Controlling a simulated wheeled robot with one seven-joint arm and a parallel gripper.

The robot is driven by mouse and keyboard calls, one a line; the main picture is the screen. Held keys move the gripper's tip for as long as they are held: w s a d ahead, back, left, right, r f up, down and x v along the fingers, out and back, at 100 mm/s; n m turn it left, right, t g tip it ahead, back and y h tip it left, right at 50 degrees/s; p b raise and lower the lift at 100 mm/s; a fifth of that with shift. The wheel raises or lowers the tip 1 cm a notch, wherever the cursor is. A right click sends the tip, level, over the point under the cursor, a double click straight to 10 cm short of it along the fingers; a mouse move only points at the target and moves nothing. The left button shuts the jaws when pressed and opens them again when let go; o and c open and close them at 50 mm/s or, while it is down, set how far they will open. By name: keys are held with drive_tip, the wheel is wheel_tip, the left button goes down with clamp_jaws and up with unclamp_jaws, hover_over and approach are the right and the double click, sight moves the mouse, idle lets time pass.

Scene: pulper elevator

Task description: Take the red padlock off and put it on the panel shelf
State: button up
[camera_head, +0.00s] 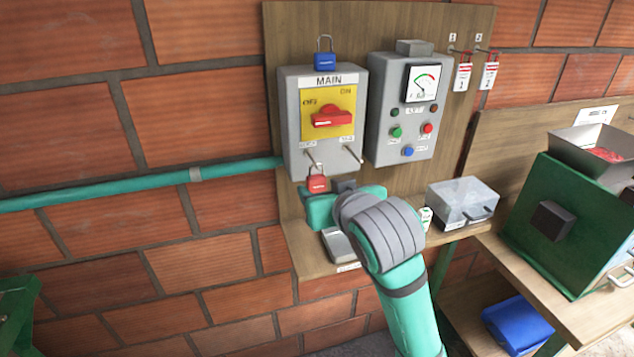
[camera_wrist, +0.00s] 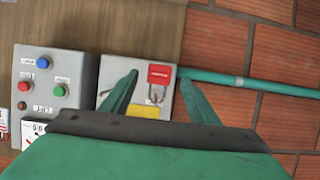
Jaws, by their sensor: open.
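The red padlock (camera_head: 317,183) hangs by its shackle at the lower left of the grey MAIN switch box (camera_head: 292,120), below a metal peg. It also shows in the wrist view (camera_wrist: 160,75), between the fingertips. My gripper (camera_wrist: 159,72) is open, with one finger on each side of the padlock; I cannot tell if either touches it. In the head view my wrist hides most of the gripper. The panel shelf (camera_head: 310,262) is the wooden ledge below the boxes, partly covered by my arm.
A blue padlock (camera_head: 325,62) stands on top of the MAIN box. A button box (camera_head: 384,130) is to its right. A teal pipe (camera_head: 120,184) runs left. The shelf's left end looks bare.

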sight(318, 183)
drive_tip(key=shift+x, duration=1.8)
drive_tip(key=shift+r, duration=0.15)
drive_tip(key=c, duration=1.2)
drive_tip(key=shift+r, duration=0.15)
